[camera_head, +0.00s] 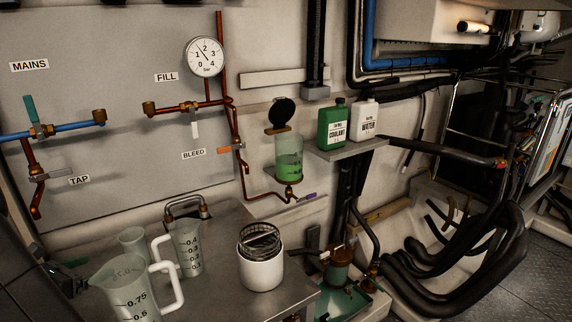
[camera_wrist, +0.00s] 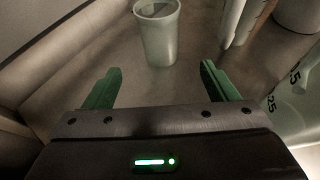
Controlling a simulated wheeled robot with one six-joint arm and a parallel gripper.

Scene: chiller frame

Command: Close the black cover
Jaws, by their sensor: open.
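The black cover (camera_head: 282,112) is a round disc standing raised, tipped up on its hinge above a clear reservoir (camera_head: 289,158) with green liquid in it. The reservoir is mounted on the wall, and its top is open below the cover. My gripper (camera_wrist: 162,70) is open and empty in the wrist view, its two green fingers apart. A small translucent cup (camera_wrist: 158,32) stands beyond the fingertips, not held. In the head view, my gripper is partly visible at the lower left, far from the cover. The cover is not in the wrist view.
Measuring jugs (camera_head: 125,290) (camera_head: 187,250) and a white canister (camera_head: 261,270) with a wire basket stand on the bench. A green coolant bottle (camera_head: 332,128) and a white water bottle (camera_head: 364,122) stand on a shelf right of the cover. Copper pipes (camera_head: 235,140) run along its left.

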